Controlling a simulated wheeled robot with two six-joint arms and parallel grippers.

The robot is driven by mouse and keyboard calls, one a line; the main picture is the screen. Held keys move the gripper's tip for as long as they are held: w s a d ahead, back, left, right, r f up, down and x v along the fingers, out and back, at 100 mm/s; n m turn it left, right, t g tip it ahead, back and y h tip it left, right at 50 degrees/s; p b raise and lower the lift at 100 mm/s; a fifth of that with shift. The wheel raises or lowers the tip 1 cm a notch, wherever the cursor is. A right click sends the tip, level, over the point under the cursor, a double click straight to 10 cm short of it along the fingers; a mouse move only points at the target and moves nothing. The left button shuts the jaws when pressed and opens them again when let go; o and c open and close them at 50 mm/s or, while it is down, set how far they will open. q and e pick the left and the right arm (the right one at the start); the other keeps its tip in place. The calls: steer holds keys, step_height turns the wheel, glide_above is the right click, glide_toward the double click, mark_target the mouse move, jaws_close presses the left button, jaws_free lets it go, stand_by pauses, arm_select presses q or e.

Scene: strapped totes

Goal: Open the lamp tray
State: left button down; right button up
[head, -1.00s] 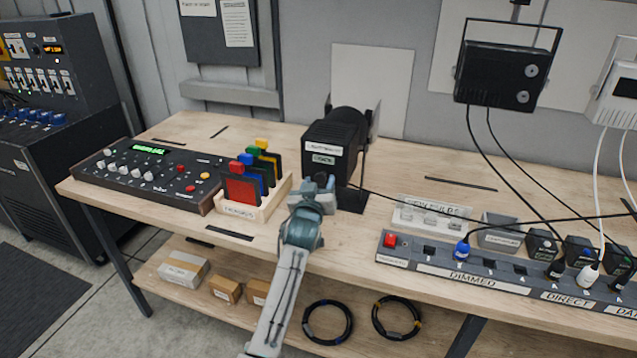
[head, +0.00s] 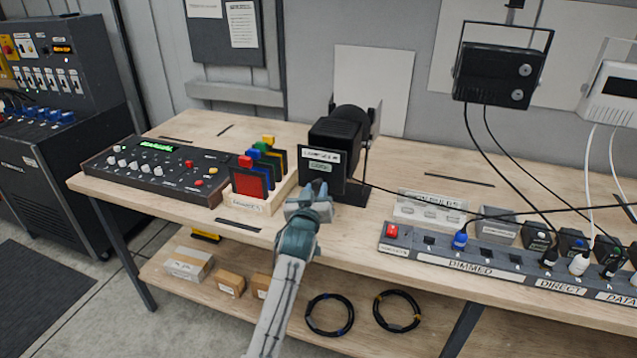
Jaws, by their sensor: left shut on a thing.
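The black lamp housing (head: 338,130) stands on a stand at the middle of the bench. Its tray's dark face plate (head: 322,167), with two pale labels, sits a little out from the housing on the near side. My left gripper (head: 316,190) is at the lower middle of this plate, shut on the tray's handle. The jaws mostly hide the handle. The inside of the tray cannot be seen. My right gripper is not in view.
A wooden rack (head: 262,200) of coloured gel frames stands close left of the tray, with a control desk (head: 155,168) beyond. A power strip (head: 470,262) with plugged cables lies to the right. A thin black cable crosses from the lamp. Bare bench top lies near the front edge.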

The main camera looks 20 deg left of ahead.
arm_select(q)
steer(key=shift+s+r, duration=0.35)
steer(key=shift+s, duration=0.35)
steer(key=shift+s+f+p, duration=0.15)
steer(key=shift+f+p, duration=0.1)
steer(key=shift+p, duration=0.15)
steer(key=shift+s+f, duration=0.2)
steer(key=shift+s, duration=0.35)
steer(key=shift+s+r, duration=0.1)
steer(key=shift+s, duration=0.3)
steer(key=c, duration=1.2)
jaws_free()
steer(key=shift+c, duration=0.2)
steer(key=shift+o, duration=0.7)
steer(key=shift+a, duration=0.1)
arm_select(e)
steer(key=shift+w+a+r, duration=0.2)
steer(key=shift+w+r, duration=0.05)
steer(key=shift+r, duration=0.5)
